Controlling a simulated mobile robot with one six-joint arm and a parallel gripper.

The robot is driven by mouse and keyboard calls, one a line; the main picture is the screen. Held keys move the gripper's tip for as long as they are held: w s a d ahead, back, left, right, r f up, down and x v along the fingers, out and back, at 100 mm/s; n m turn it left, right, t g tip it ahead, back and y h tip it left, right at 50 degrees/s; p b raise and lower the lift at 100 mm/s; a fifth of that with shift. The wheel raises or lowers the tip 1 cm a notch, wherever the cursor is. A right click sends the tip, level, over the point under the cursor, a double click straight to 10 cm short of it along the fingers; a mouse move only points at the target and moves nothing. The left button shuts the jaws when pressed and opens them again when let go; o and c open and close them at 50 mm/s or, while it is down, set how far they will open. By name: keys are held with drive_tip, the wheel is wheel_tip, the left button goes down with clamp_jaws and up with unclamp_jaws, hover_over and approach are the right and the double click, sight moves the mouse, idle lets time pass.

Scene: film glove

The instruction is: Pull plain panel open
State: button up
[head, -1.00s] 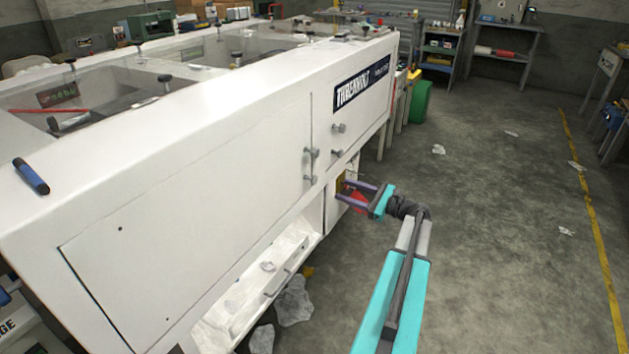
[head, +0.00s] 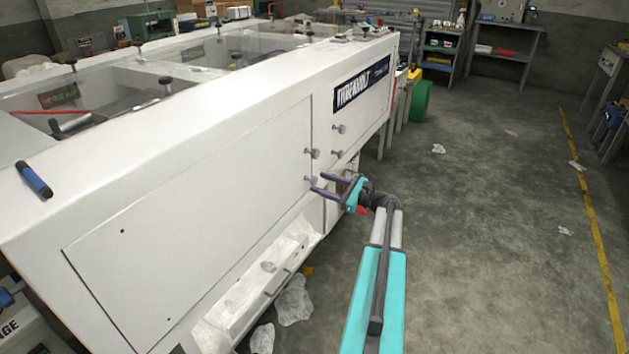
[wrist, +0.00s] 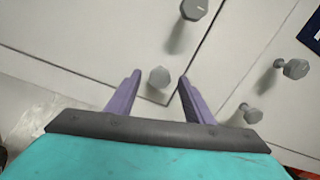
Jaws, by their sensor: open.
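The plain panel (head: 190,215) is a large flat white door on the machine's long side, flush with the face. It also shows in the wrist view (wrist: 100,40). Two grey knobs sit by its right edge: an upper knob (head: 312,153) and a lower knob (head: 309,180). My gripper (head: 317,182) is open at the lower knob, with its purple fingers pointing at the panel. In the wrist view the lower knob (wrist: 159,77) appears between the two fingertips. I cannot tell whether the fingers reach around it.
A second panel with a dark name label (head: 361,83) and two knobs (head: 338,129) adjoins on the right. A white ledge (head: 255,275) runs below the plain panel. Crumpled plastic (head: 293,300) lies on the floor. The floor to the right is largely clear.

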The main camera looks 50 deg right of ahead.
sight(316, 181)
drive_tip(key=shift+x, duration=2.05)
clamp_jaws()
